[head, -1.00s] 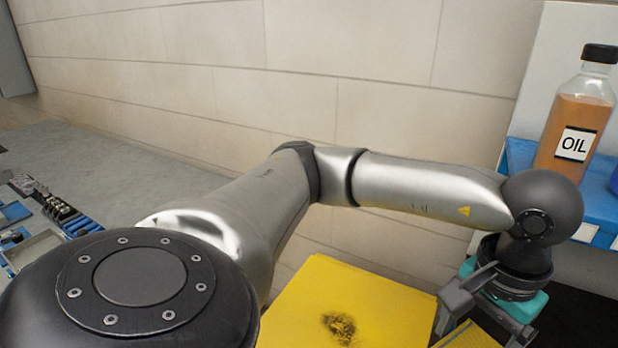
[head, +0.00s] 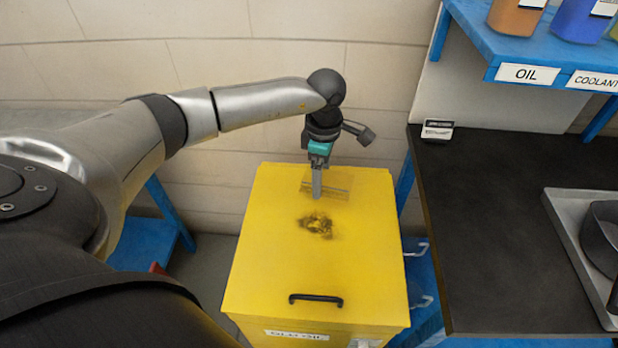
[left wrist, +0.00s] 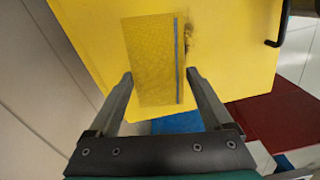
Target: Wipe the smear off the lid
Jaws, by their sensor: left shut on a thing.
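The yellow lid (head: 270,260) tops a box in the middle of the head view. A dark brownish smear (head: 316,224) lies on it, behind the black handle (head: 315,299). My left gripper (head: 317,190) points down over the far part of the lid, just behind the smear. It is shut on a thin yellowish cloth (head: 340,187), which looks see-through and flat. In the left wrist view the cloth (left wrist: 152,60) spans between the fingers and partly covers the smear (left wrist: 190,35). I cannot tell whether the cloth touches the lid. My right gripper is out of view.
A tiled wall (head: 220,60) is close behind.

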